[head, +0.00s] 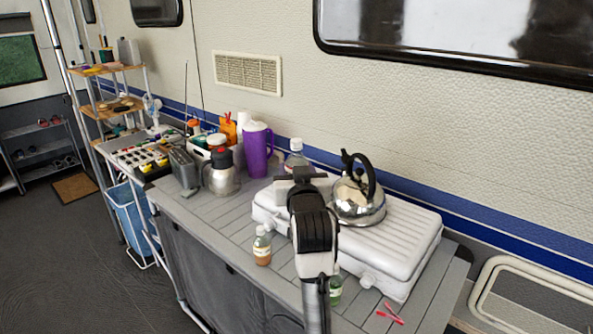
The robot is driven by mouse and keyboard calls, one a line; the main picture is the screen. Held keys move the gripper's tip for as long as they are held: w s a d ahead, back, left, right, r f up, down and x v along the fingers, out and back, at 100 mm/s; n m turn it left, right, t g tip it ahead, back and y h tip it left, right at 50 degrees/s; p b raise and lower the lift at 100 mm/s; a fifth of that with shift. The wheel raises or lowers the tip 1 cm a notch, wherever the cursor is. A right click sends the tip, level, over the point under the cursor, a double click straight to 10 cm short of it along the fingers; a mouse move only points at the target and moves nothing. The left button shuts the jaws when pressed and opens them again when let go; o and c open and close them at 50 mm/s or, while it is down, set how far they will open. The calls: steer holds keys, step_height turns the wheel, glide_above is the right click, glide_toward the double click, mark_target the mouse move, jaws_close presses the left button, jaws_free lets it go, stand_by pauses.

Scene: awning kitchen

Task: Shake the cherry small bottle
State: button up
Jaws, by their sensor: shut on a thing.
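My gripper (305,176) is raised over the counter at the front left of the white case, seen from behind. It is shut on a clear small bottle with a white cap (296,152), whose upper part shows upright just beyond the jaws. Its lower part is hidden by my gripper, so I cannot read its label or see whether its contents are cherry coloured. A similar small bottle with orange-brown contents (262,250) stands on the counter to the left. A green small bottle (336,291) stands to the right of my arm, partly hidden by it.
A white case (412,232) with a steel kettle (358,203) lies on the slatted counter (205,222). Red tongs-like item (390,315) lies at the front right edge. The wall closes the back.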

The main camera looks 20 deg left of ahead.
step_height(320, 180, down, 4)
steer(key=shift+r+b, duration=0.25)
steer(key=shift+b, duration=0.45)
step_height(320, 180, up, 6)
steer(key=p, duration=0.4)
steer(key=shift+f, duration=0.2)
step_height(320, 180, down, 6)
steer(key=b, duration=0.4)
steer(key=shift+r, duration=0.4)
